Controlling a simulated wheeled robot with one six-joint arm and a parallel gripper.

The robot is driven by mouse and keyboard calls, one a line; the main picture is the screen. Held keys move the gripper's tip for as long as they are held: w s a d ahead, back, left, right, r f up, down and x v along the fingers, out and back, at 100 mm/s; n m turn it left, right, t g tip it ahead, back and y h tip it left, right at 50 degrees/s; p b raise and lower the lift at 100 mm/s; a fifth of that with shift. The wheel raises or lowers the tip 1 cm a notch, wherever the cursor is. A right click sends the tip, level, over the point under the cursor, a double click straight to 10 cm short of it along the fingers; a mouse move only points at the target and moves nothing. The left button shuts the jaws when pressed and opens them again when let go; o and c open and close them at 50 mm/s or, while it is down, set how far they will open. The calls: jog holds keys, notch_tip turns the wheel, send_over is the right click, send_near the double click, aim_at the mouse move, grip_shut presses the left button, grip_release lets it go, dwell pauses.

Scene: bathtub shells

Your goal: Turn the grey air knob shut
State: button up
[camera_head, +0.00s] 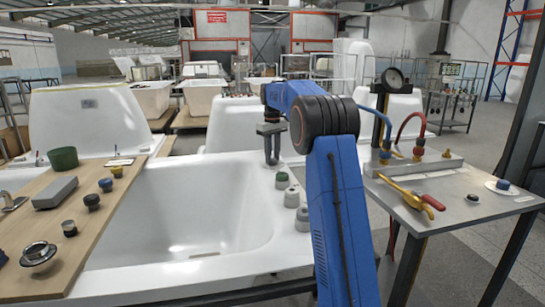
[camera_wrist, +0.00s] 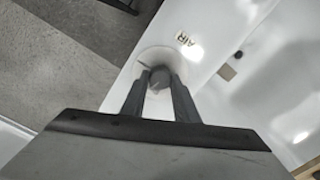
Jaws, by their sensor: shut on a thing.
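The grey air knob (camera_wrist: 160,75) sits on a pale round base on the white tub rim, beside the printed word AIR (camera_wrist: 185,39) in the wrist view. My gripper (camera_wrist: 160,88) has its two dark fingers on either side of the knob, closed on it. In the head view my gripper (camera_head: 272,160) points straight down at the tub's right rim. There the fingers hide most of the gripped knob. How far the knob is turned I cannot tell.
A green-topped knob (camera_head: 282,177) and two grey-topped knobs (camera_head: 292,195) (camera_head: 302,214) stand nearer along the same rim. A wooden board (camera_head: 60,225) with small parts crosses the tub's left side. A metal bench (camera_head: 470,200) with a gauge and hoses stands right.

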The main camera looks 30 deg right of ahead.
aim_at(272, 158)
jog(key=shift+n, duration=1.1)
jog(key=o, duration=1.1)
jog(key=shift+c, duration=0.2)
jog(key=shift+r, duration=0.15)
notch_tip(272, 158, up, 17)
